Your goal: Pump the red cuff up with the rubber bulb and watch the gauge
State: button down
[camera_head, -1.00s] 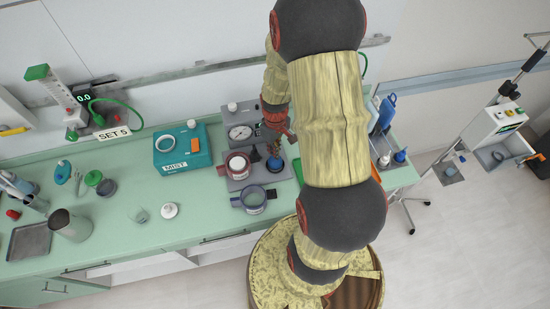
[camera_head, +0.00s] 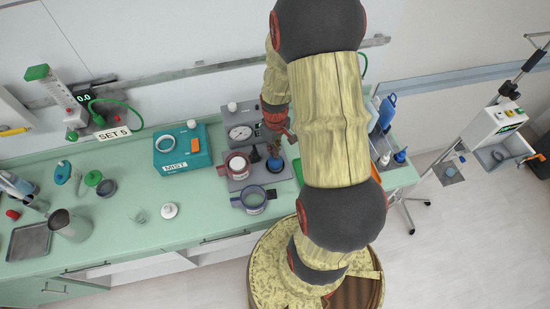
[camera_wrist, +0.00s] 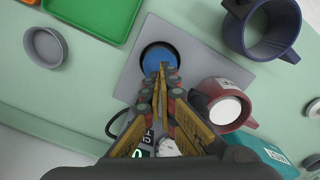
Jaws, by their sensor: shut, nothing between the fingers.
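The red cuff (camera_head: 238,164), a dark red ring around a white cylinder, stands on a grey base plate (camera_head: 236,184). It also shows right of my fingers in the wrist view (camera_wrist: 226,108). The round white gauge (camera_head: 240,132) sits behind it; its needle is too small to read. The blue rubber bulb (camera_head: 274,165) is right of the cuff, in a dark round seat. In the wrist view, my gripper (camera_wrist: 164,70) is shut and empty, its fingertips over the near part of the bulb (camera_wrist: 157,55). Whether they touch it I cannot tell.
A dark blue cuff (camera_head: 254,199) stands in front of the plate. A teal box (camera_head: 183,150) marked MIST is to the left. A green tray (camera_wrist: 95,15) and a grey cup (camera_wrist: 44,46) lie on the bulb's other side.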

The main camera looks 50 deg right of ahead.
jog(key=shift+f, duration=0.35)
dwell(1.1)
jog(key=shift+f, duration=0.15)
dwell(0.3)
jog(key=shift+f+b, duration=1)
jog(key=shift+f, duration=0.1)
jog(key=shift+r+p, duration=0.9)
jog(key=shift+r, duration=0.35)
jog(key=shift+f, duration=0.2)
jog(key=shift+r, duration=0.2)
dwell(1.8)
jog(key=shift+r+p, duration=2.25)
jog(key=shift+r, duration=0.8)
